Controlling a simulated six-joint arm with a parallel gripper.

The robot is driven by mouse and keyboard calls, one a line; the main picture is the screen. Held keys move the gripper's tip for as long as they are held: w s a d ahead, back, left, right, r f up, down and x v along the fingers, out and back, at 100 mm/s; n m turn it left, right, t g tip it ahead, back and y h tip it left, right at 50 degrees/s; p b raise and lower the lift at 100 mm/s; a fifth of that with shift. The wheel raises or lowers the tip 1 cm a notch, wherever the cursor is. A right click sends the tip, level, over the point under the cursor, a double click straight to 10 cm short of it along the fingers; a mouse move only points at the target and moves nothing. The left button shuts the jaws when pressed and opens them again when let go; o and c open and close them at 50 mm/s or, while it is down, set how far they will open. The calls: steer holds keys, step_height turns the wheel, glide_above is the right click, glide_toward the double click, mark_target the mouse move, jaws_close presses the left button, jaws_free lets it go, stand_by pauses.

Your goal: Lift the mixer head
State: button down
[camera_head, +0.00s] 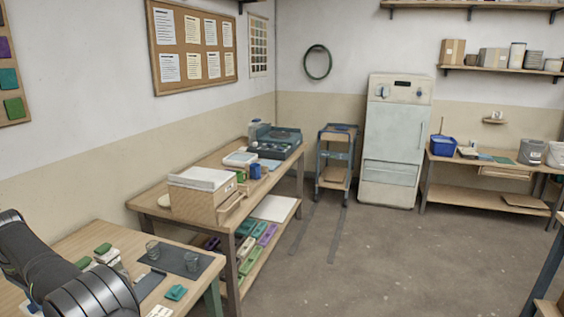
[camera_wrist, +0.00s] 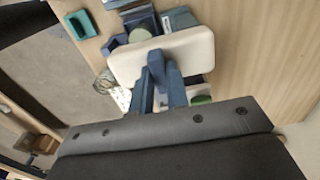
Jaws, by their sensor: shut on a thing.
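In the wrist view, a cream slab with rounded ends, which looks like the mixer head (camera_wrist: 190,51), lies across the far end of my gripper (camera_wrist: 157,62). My gripper's blue fingers are close together and shut on it at its near edge. The fingers hide part of that edge, and I cannot tell how far the head is raised. In the head view, a small cream shape that may be the mixer (camera_head: 108,257) shows beside my dark arm at lower left. My gripper is not visible there.
A teal tray (camera_wrist: 82,25) and a clear glass (camera_wrist: 106,84) are near the slab. The wooden table also holds a dark mat (camera_head: 178,257) with glasses and a teal block (camera_head: 176,292). Bare wood (camera_wrist: 258,60) lies right of the slab.

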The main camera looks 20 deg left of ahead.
steer(key=shift+r, duration=0.1)
steer(key=c, duration=1.5)
jaws_free()
steer(key=shift+r, duration=3.4)
steer(key=shift+f, duration=3.6)
steer(key=shift+o, duration=0.3)
